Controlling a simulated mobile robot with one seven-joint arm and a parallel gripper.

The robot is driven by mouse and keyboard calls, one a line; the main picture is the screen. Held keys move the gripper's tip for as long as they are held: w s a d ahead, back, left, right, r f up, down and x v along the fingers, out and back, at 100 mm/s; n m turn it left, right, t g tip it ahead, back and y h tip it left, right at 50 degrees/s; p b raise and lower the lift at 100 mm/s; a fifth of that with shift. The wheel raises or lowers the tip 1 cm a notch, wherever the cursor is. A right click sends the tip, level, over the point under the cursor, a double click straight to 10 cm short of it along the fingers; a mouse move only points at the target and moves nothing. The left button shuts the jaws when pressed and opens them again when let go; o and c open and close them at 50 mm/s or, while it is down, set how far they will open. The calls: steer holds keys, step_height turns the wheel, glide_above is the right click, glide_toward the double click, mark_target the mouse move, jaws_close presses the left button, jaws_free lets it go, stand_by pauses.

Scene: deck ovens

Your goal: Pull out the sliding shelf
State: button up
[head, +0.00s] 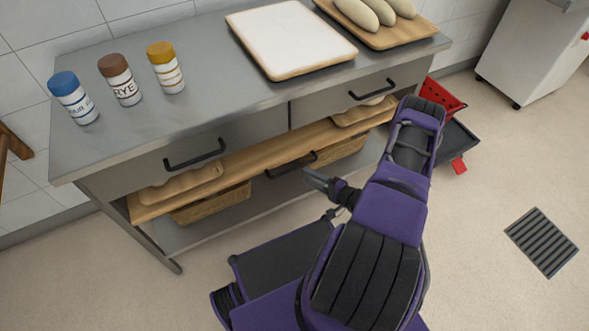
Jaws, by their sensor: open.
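The sliding shelf (238,172) is a long wooden board under the two drawers of the grey workbench. A dark bar handle (291,164) sits at the middle of its front edge. My gripper (311,177) is open and empty, just in front of and slightly right of this handle in the picture. A gap seems to lie between the fingertips and the handle, but I cannot tell its depth. My purple arm covers part of the bench's right end.
Two grey drawers with black handles (194,154) (372,89) are above the shelf. Wooden trays (180,189) lie on it, with baskets (212,203) below. Jars (122,80) and a white-topped board (291,40) stand on top. Red and dark crates (455,143) are at right. Front floor is clear.

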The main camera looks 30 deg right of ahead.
mark_target(295, 168)
steer(key=x, duration=0.7)
steer(key=shift+w+a+b, duration=0.1)
steer(key=shift+w+b, duration=0.05)
steer(key=shift+b, duration=0.15)
jaws_close()
stand_by(1.0)
